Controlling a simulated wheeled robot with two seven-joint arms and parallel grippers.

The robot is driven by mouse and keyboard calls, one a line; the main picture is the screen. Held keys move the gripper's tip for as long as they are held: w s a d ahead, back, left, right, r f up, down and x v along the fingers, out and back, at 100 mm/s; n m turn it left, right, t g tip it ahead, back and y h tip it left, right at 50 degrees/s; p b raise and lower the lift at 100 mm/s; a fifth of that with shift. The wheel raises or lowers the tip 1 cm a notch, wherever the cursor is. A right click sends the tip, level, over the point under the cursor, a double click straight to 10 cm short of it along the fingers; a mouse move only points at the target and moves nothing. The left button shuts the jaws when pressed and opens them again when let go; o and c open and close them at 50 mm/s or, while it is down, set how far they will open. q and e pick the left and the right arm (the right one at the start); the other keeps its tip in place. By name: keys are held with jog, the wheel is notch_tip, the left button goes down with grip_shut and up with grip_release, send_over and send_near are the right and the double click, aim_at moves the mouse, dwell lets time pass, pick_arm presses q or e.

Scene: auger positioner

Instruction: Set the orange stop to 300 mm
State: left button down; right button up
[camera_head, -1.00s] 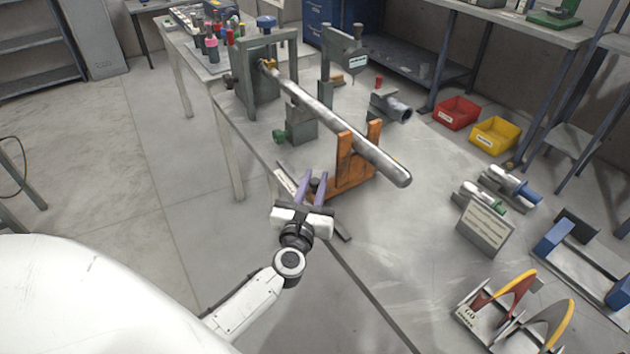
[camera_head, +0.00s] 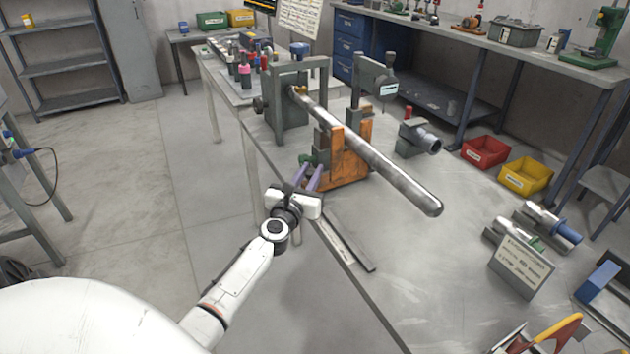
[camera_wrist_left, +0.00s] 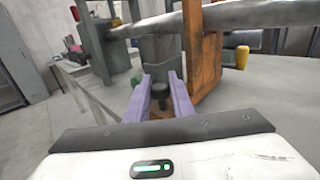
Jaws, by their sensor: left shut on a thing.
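The orange stop (camera_head: 346,172) stands on the bench with its two uprights on either side of a long grey rod (camera_head: 385,172). It also shows in the wrist view (camera_wrist_left: 205,70). My left gripper (camera_head: 308,178) is at the near left side of the stop. Its purple fingers are shut on a dark knob (camera_wrist_left: 160,88) beside the stop's base. A flat rail (camera_head: 348,240) runs along the bench edge in front of the stop. Scale figures are not readable. My right gripper is out of view.
A grey frame (camera_head: 283,105) holds the rod's far end. A green knob (camera_head: 309,160) is close behind my fingers. A grey post with a gauge (camera_head: 383,86) stands behind the stop. A sign (camera_head: 520,268) stands at right; bench between is clear.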

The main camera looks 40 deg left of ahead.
pick_arm(q)
jog(key=shift+a+r, duration=0.3)
jog(key=shift+a, duration=0.05)
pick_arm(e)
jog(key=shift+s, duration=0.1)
pick_arm(q)
jog(key=c, duration=1.8)
grip_release()
jog(key=shift+o, duration=1.3)
jog(key=shift+w+f, duration=0.1)
jog(key=shift+f, duration=0.1)
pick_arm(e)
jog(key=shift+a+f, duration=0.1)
pick_arm(q)
jog(key=shift+d, duration=0.1)
jog(key=shift+s+d, duration=0.1)
jog(key=shift+s, duration=0.1)
jog(key=p+v, duration=0.1)
jog(key=v, duration=0.9)
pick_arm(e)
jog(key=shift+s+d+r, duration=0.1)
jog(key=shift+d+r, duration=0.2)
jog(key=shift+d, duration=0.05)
